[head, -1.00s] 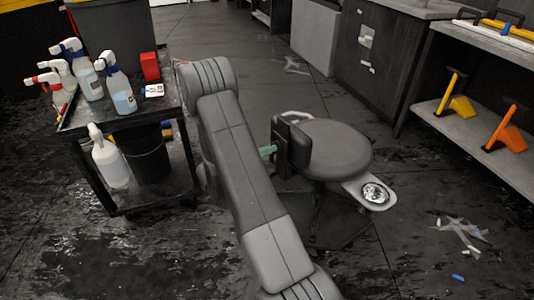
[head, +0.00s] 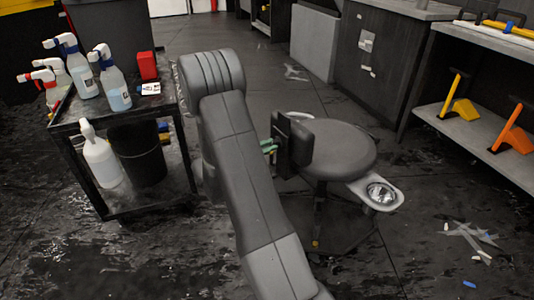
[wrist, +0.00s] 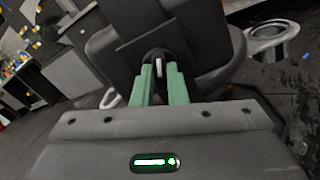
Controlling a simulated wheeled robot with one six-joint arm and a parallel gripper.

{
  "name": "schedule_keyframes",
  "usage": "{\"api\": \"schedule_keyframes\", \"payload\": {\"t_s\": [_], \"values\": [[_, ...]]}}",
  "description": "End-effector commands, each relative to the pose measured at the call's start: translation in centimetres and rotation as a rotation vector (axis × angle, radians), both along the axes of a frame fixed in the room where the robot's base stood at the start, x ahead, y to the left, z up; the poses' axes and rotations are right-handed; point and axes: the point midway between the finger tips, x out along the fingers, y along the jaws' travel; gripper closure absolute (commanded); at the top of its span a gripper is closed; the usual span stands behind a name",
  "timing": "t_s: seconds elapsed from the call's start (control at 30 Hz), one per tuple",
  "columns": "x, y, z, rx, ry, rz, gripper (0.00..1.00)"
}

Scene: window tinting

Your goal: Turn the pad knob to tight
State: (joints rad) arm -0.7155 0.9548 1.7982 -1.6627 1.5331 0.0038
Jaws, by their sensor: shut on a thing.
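The pad knob (wrist: 158,67) is small and dark with a pale stripe. It sits on the underside or back of a dark pad (head: 292,143) at the left of a grey stool (head: 340,150). My gripper (head: 268,147) has green fingers, which also show in the wrist view (wrist: 158,84). It is shut on the knob, one finger on each side. In the head view the knob is hidden behind the pad and fingers. Any tight marking is not readable.
A black cart (head: 120,118) with spray bottles (head: 115,85) and a bucket (head: 138,152) stands left of my arm. A metal dish (head: 380,194) is on a tray at the stool's right. Shelves (head: 480,128) line the right. Tape scraps lie on the floor.

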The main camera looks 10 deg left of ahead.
Motion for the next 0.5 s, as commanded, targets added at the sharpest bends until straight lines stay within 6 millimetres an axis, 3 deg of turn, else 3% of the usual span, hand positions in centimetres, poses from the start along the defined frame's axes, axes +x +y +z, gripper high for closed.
{"api": "schedule_keyframes", "payload": {"t_s": [0.5], "values": [[-0.08,-0.04,-0.25,0.284,-0.267,0.0,1.0]]}}
